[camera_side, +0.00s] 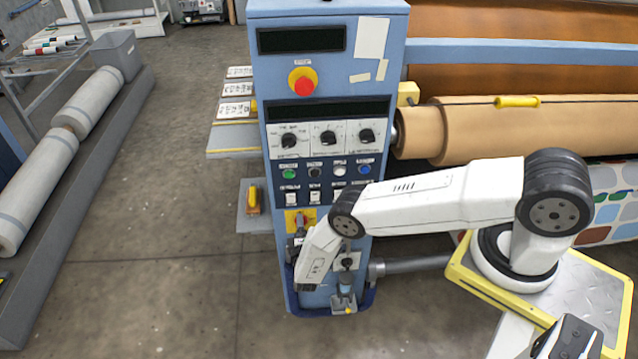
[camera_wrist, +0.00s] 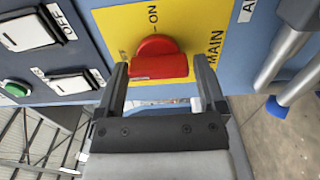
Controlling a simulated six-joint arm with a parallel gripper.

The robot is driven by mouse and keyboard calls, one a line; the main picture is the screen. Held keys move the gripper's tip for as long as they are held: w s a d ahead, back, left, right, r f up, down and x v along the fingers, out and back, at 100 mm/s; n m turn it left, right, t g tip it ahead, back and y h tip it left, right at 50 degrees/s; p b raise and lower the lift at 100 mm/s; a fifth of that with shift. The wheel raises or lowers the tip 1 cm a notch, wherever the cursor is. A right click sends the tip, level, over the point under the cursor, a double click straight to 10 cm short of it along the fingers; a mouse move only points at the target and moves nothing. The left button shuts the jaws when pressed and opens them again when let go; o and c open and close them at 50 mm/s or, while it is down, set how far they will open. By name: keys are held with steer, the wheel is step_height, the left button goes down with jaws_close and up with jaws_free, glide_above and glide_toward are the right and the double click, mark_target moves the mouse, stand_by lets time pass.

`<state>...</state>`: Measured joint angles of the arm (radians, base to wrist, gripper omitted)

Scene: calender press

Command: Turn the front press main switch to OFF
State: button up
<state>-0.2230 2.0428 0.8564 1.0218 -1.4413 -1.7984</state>
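The main switch is a red rotary knob (camera_wrist: 158,56) on a yellow plate (camera_wrist: 205,20) in the wrist view. "ON" is printed above the knob and "MAIN" at the right. The knob's grip bar lies roughly crosswise in that picture. My gripper (camera_wrist: 161,68) is open, with one fingertip on each side of the knob and a narrow gap showing on both sides. I cannot tell how deep the fingertips reach. In the side view the yellow plate (camera_side: 306,215) shows low on the blue panel, and my gripper (camera_side: 298,243) is in front of it, partly covering the knob.
White rocker switches (camera_wrist: 68,83) and a green button (camera_wrist: 16,89) lie left of the plate in the wrist view. The blue press panel (camera_side: 262,85) carries a red emergency stop (camera_side: 303,83) higher up.

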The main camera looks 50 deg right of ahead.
stand_by(0.3)
steer(key=shift+v, duration=3.9)
steer(key=shift+r, duration=0.1)
steer(key=w+a+r+m+g+y, duration=0.15)
steer(key=w+r+y, duration=0.4)
steer(key=r, duration=0.55)
steer(key=w+a+r+m+g+y, duration=0.1)
steer(key=w+a+r+m+y, duration=0.35)
steer(key=r, duration=0.65)
steer(key=s+d+r+m+g+y, duration=0.1)
steer(key=s+d+r+g, duration=0.1)
steer(key=s+r, duration=0.3)
steer(key=s+d+r+m+g+y, duration=0.1)
steer(key=s+d+r+g, duration=0.2)
steer(key=s, duration=0.9)
steer(key=s+d+r+m+g, duration=0.1)
steer(key=s+d+r+g, duration=0.1)
steer(key=s+r, duration=0.4)
steer(key=shift+s+d+r+g+y, duration=0.1)
steer(key=shift+s+r+g+y, duration=0.1)
steer(key=shift+s, duration=0.5)
steer(key=shift+s+d+r+g+y, duration=0.1)
steer(key=shift+s+r+g+y, duration=0.1)
steer(key=shift+s, duration=0.55)
